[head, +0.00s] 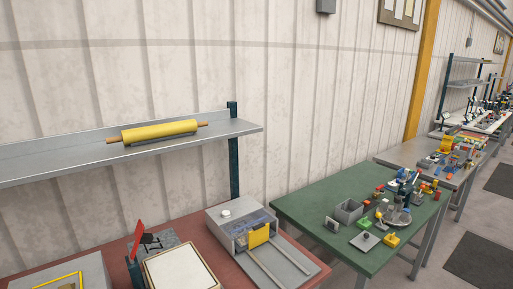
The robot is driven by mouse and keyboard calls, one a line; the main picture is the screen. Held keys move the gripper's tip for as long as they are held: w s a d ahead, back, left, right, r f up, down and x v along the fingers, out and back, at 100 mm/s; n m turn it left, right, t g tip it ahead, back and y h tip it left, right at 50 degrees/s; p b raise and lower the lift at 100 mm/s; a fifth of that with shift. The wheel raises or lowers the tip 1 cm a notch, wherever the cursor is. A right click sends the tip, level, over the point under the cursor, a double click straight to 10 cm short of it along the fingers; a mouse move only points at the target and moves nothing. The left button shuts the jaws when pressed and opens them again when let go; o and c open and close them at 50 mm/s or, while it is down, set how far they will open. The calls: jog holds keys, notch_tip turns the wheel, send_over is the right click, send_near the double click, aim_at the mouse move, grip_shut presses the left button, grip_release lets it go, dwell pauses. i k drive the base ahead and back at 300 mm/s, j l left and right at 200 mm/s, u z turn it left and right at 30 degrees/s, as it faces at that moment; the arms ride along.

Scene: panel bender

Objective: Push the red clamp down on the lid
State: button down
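A red piece (137,239), which looks like the clamp, stands raised and tilted at the lower left. It is above a dark post beside a pale panel with a tan edge (182,275). The panel may be the lid; I cannot tell for sure, as the bottom edge of the picture cuts it off. The red piece is not lying on the panel. My gripper is not in view.
The red-brown bench (205,245) also holds a grey box with a yellow front (258,236) and rails. A grey shelf (60,161) with a yellow roller (160,131) overhangs the bench. A green table (310,206) with small parts stands right.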

aim_at(142, 238)
jog(key=u, duration=1.3)
